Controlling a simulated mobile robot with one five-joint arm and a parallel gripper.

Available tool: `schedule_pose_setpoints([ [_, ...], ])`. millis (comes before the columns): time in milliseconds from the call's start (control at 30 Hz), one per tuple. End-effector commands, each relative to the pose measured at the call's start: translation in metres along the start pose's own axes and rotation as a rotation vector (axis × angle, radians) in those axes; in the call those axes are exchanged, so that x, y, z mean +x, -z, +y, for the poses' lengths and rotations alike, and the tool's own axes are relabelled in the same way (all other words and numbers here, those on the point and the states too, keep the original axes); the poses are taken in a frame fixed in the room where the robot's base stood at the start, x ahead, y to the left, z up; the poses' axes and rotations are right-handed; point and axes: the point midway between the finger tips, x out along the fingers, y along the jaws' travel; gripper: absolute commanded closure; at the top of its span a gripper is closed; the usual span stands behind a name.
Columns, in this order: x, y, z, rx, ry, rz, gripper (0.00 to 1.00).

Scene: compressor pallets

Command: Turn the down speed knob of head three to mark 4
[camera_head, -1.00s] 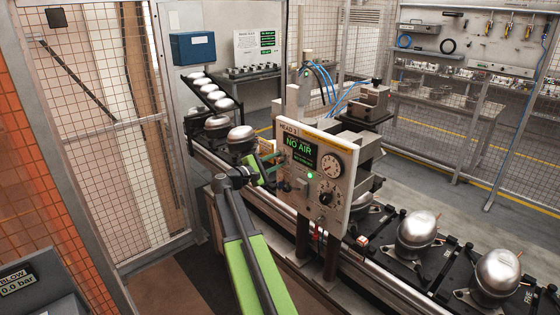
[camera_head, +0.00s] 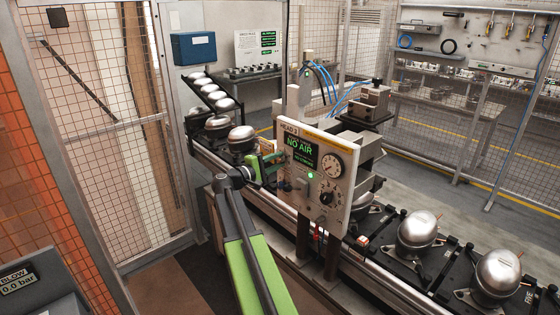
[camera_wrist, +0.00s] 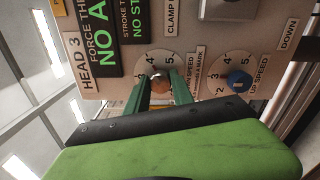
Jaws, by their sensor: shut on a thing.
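The head three panel (camera_head: 312,165) shows its face and side in the head view. My gripper (camera_head: 276,160) is at the panel's left edge there, and the knob it touches is hidden. In the wrist view the panel (camera_wrist: 210,35) appears turned sideways. The knob's pointer is not clear. A blue knob (camera_wrist: 238,79) labelled "UP SPEED" sits apart to the right.
The panel's front has a "NO AIR" display (camera_head: 301,150), a gauge (camera_head: 331,164) and a black dial (camera_head: 327,198). Silver compressors (camera_head: 417,229) stand on the conveyor to the right. A mesh fence (camera_head: 110,110) stands at the left.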

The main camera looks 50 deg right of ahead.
Motion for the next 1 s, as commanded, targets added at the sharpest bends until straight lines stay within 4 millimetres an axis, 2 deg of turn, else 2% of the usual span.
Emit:
schedule_pose_setpoints([
  [200, 0.000, -0.003, -0.003, 0.002, 0.009, -0.007, 1.00],
  [233, 0.000, -0.003, -0.003, 0.002, 0.009, -0.007, 0.69],
  [400, 0.001, -0.002, -0.002, 0.001, 0.007, -0.006, 0.50],
  [667, 0.000, -0.002, -0.001, 0.000, 0.004, -0.004, 0.50],
  [767, -0.007, -0.002, -0.001, 0.000, 0.004, -0.003, 0.50],
  [867, -0.025, -0.002, -0.001, 0.000, 0.003, 0.000, 0.50],
  [1000, -0.064, -0.002, -0.001, 0.000, 0.003, 0.001, 0.50],
])
